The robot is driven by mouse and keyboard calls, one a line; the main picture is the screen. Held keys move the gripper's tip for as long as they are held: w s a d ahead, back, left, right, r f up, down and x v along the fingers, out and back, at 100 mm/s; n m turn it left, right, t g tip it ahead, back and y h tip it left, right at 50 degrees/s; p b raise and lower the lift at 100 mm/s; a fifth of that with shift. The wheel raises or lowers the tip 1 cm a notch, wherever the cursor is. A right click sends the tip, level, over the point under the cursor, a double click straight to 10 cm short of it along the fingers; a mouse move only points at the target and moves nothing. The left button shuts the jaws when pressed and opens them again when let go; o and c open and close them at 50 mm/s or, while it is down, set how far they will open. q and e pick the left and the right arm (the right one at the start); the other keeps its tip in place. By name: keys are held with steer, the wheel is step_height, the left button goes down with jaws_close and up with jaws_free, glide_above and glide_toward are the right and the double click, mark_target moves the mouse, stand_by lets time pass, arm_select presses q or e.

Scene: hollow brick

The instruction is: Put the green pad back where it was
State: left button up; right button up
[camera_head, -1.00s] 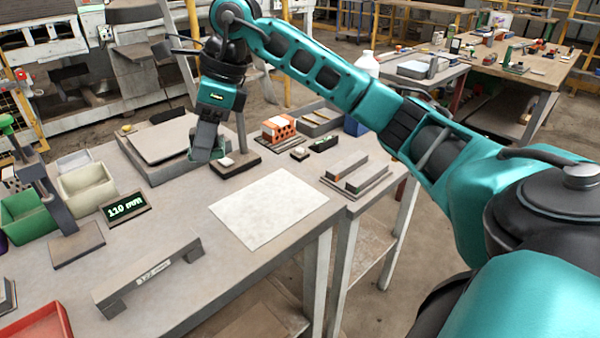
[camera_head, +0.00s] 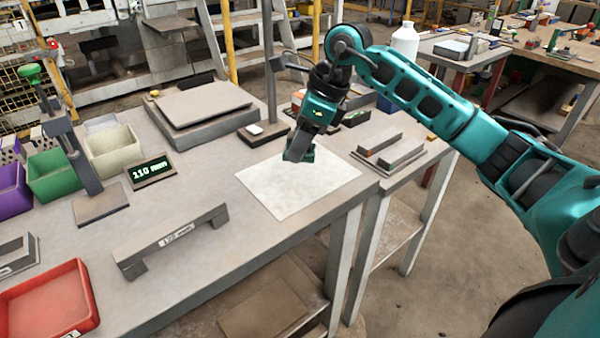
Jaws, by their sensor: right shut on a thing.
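My right gripper (camera_head: 301,152) points down over the white sheet (camera_head: 286,190) on the workbench. It is shut on the green pad (camera_head: 310,154), of which only a small dark green part shows beside the fingers. The rest of the pad is hidden by the gripper. I cannot tell whether the pad touches the sheet or hangs just above it. My left gripper is not in view.
A post on a dark base (camera_head: 264,133) stands behind the gripper. A grey plate (camera_head: 202,103) and a 110 mm display (camera_head: 150,172) are to the left. A grey bridge-shaped gauge (camera_head: 172,240) lies in front. Grey blocks (camera_head: 402,153) lie right of the sheet.

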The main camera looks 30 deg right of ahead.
mark_target(292, 183)
step_height(292, 183, down, 6)
steer(key=shift+f+b, duration=0.1)
steer(key=shift+b, duration=0.2)
steer(key=shift+f, duration=0.3)
steer(key=shift+f, duration=0.15)
steer(key=o, duration=1)
steer(key=shift+r, duration=0.45)
steer(key=p+v, duration=0.1)
steer(key=v, duration=0.9)
steer(key=shift+s+d+r, duration=0.15)
steer(key=shift+r, duration=0.1)
steer(key=shift+s+d+r, duration=0.1)
steer(key=shift+s+r, duration=0.05)
steer(key=shift+r, duration=0.25)
